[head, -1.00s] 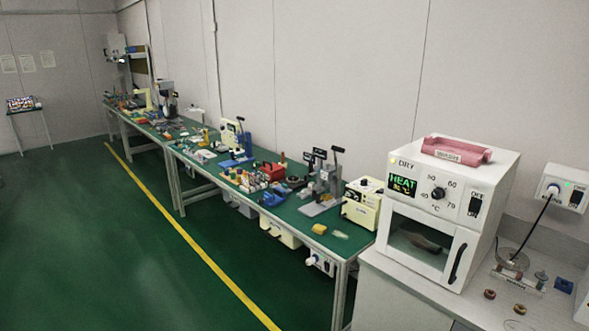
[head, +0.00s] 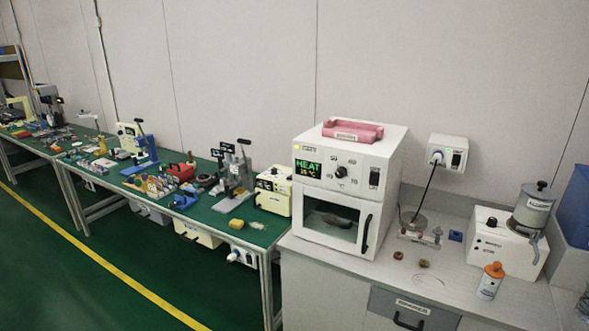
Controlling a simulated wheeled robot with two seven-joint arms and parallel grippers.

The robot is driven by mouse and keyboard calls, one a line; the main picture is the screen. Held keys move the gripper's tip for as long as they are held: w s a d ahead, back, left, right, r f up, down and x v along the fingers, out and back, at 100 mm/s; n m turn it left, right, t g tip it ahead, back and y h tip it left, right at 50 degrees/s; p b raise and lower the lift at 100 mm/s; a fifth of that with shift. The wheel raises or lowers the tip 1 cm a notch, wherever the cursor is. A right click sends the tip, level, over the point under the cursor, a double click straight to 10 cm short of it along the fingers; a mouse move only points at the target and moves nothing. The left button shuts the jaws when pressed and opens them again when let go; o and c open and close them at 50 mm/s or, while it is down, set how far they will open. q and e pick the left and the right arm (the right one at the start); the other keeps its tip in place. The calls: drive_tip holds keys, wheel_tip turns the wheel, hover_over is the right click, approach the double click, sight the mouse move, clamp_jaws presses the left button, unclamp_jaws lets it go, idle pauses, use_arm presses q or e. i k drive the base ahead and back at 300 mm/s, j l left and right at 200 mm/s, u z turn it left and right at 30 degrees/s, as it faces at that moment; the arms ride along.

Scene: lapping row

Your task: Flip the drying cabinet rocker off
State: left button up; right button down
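The drying cabinet (head: 312,228) is a white box on the grey counter, right of the middle of the head view. Its lit display (head: 308,168) reads HEAT above a temperature in °C. A round black dial (head: 340,171) sits beside the display. The black rocker (head: 375,178) is at the upper right of the front panel; its position is too small to tell. The windowed door below is shut, with a black handle (head: 367,233). A dark object shows behind the window. Neither of my grippers is in view.
A pink tray (head: 352,131) lies on the cabinet. A wall socket box (head: 447,153) with a plugged cord is behind right. An orange-capped bottle (head: 490,281) and a white machine (head: 503,243) stand on the counter (head: 425,282). A green-topped bench (head: 220,216) with tools runs left.

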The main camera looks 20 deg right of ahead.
sight(374, 178)
drive_tip(key=i+j, duration=0.2)
drive_tip(key=j, duration=0.15)
drive_tip(key=i+j, duration=0.15)
drive_tip(key=j, duration=0.15)
drive_tip(key=i+j, duration=0.2)
drive_tip(key=j, duration=0.15)
drive_tip(key=i+j, duration=0.15)
drive_tip(key=j, duration=0.2)
drive_tip(key=j+z, duration=0.1)
drive_tip(key=z, duration=0.3)
drive_tip(key=i+j+z, duration=0.1)
drive_tip(key=z, duration=0.3)
drive_tip(key=j+z, duration=0.15)
drive_tip(key=z, duration=0.3)
drive_tip(key=j+z, duration=0.15)
drive_tip(key=z, duration=0.25)
